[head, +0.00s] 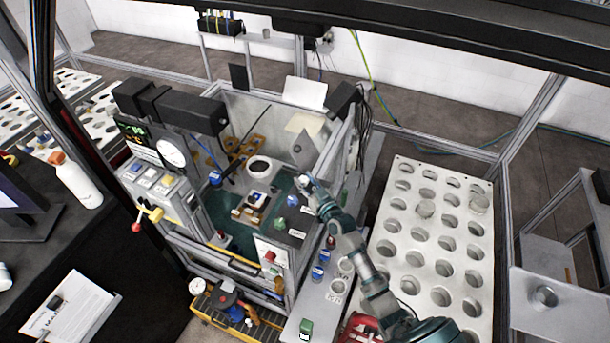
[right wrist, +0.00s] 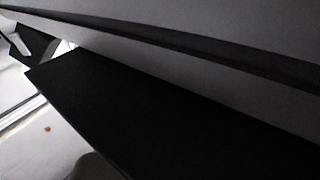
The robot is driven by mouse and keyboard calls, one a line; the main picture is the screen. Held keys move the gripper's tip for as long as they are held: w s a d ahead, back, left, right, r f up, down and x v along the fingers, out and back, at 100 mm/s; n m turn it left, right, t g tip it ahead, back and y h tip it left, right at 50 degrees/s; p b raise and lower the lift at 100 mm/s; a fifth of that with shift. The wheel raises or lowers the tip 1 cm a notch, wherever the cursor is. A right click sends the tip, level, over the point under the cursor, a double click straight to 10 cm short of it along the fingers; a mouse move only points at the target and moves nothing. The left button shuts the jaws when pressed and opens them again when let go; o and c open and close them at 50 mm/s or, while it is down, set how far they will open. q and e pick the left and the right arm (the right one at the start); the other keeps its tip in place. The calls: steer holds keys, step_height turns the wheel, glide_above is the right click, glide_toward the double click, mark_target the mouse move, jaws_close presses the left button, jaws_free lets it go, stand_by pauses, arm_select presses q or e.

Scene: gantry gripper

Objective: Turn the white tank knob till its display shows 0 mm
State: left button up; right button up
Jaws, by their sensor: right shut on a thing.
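My right arm reaches up from the lower right in the head view, over the right side of the tank-like machine (head: 232,105). My right gripper (head: 304,184) is small here and shut at a small pale piece, which looks like the white knob (head: 302,179); gripper and arm hide most of it. A small display with green figures (head: 133,130) stands at the machine's left; its figures are too small to read. The right wrist view shows only dark and grey surfaces close up, with no clear knob. My left gripper is not in view.
A round white gauge (head: 171,152) and a control panel (head: 160,185) with a red-tipped lever (head: 137,226) stand at the machine's left. A white rack with round holes (head: 432,235) lies to the right. Metal frame posts surround the area.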

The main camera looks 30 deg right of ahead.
steer(key=shift+s+f, duration=0.1)
steer(key=shift+f, duration=0.35)
steer(key=o, duration=1)
steer(key=shift+o, duration=0.7)
steer(key=shift+r, duration=0.2)
steer(key=s+d, duration=0.1)
steer(key=s, duration=1.1)
steer(key=shift+d, duration=0.25)
